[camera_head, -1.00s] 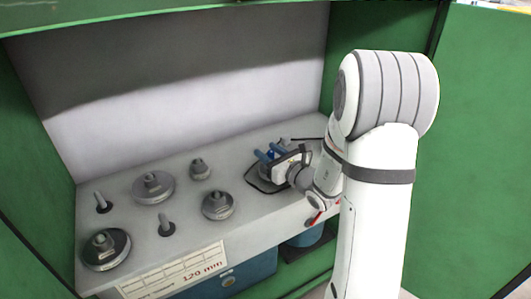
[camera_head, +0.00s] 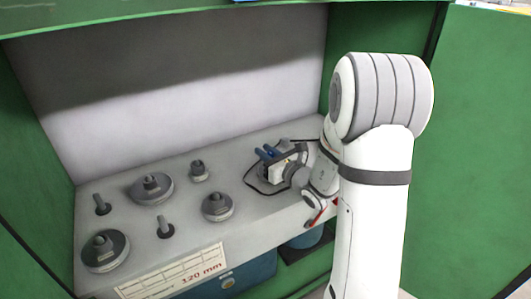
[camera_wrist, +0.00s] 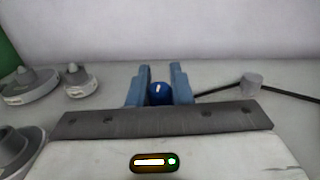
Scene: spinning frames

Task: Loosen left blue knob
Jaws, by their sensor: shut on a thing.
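The blue knob (camera_wrist: 160,94) is round and dark blue with a pale mark on its face. In the wrist view it sits between the two blue fingers of my gripper (camera_wrist: 157,88), which is shut on it. In the head view my gripper (camera_head: 267,154) is at the right part of the grey shelf, and the knob is mostly hidden by the fingers. A black cable lies around the spot on the shelf. I cannot see a second blue knob.
The grey shelf (camera_head: 235,221) carries several round grey metal parts, such as a disc (camera_head: 106,250) at front left and another (camera_head: 217,206) near my gripper. Upright pegs stand among them. Green cabinet walls (camera_head: 478,150) flank the shelf. A blue box (camera_head: 250,280) is below.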

